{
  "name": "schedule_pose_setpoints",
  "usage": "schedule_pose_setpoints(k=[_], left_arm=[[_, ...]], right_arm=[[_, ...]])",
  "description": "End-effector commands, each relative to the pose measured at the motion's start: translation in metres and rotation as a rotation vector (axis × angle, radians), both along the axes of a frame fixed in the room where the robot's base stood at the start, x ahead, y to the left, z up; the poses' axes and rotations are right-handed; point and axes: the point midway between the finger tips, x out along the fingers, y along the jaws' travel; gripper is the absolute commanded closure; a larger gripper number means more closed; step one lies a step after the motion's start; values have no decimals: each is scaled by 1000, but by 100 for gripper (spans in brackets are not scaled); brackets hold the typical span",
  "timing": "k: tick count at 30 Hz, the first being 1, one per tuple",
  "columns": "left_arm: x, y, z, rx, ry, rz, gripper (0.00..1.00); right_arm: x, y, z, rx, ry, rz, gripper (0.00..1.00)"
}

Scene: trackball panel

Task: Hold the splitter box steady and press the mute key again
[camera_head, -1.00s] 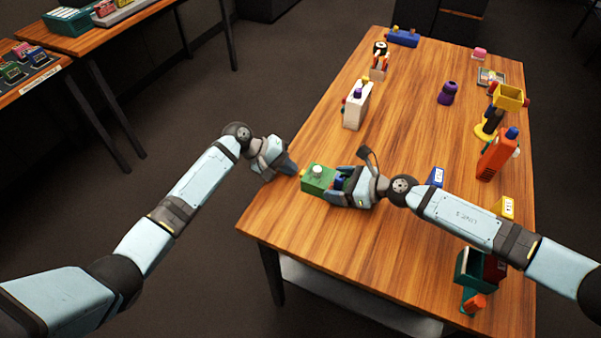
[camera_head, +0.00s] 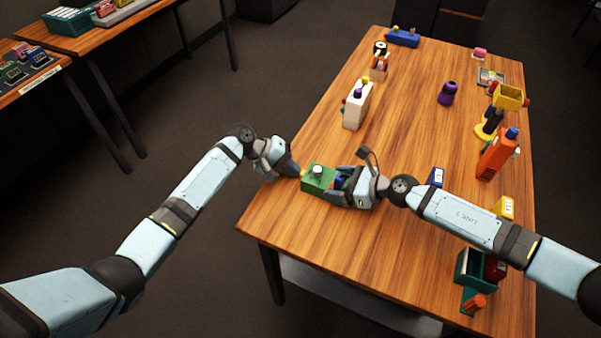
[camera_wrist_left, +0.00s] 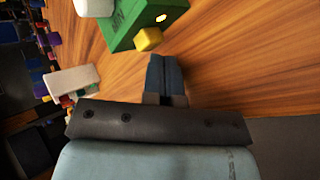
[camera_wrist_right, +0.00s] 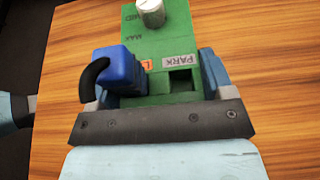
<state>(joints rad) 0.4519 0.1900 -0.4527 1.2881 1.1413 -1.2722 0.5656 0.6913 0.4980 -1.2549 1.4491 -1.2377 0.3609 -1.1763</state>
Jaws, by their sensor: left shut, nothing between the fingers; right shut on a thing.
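The splitter box (camera_head: 316,179) is a green box with a white knob on top, near the table's front left edge. It also shows in the right wrist view (camera_wrist_right: 160,50), with a PARK label and a blue part with a black curved handle (camera_wrist_right: 118,68). My right gripper (camera_head: 341,183) is shut on the box from its right side. A yellow key (camera_wrist_left: 149,39), perhaps the mute key, sticks out of the box's left side. My left gripper (camera_head: 297,172) is shut and empty, its fingertips close beside the yellow key.
A white box (camera_head: 356,105) stands farther back on the wooden table (camera_head: 410,130). An orange device (camera_head: 497,155), a yellow bin (camera_head: 508,97) and a teal container (camera_head: 474,270) line the right side. The table's middle is clear. Another table with coloured items stands at far left.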

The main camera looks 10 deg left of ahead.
Motion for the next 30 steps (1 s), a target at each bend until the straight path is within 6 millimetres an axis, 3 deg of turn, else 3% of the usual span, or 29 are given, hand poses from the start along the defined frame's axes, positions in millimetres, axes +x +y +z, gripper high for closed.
schedule_pose_setpoints(k=[16,30], left_arm=[[-1,-3,0,-1,0,-1,100],[4,14,0,-1,1,-1,100]], right_arm=[[0,0,0,0,0,0,53],[0,0,0,0,0,0,53]])
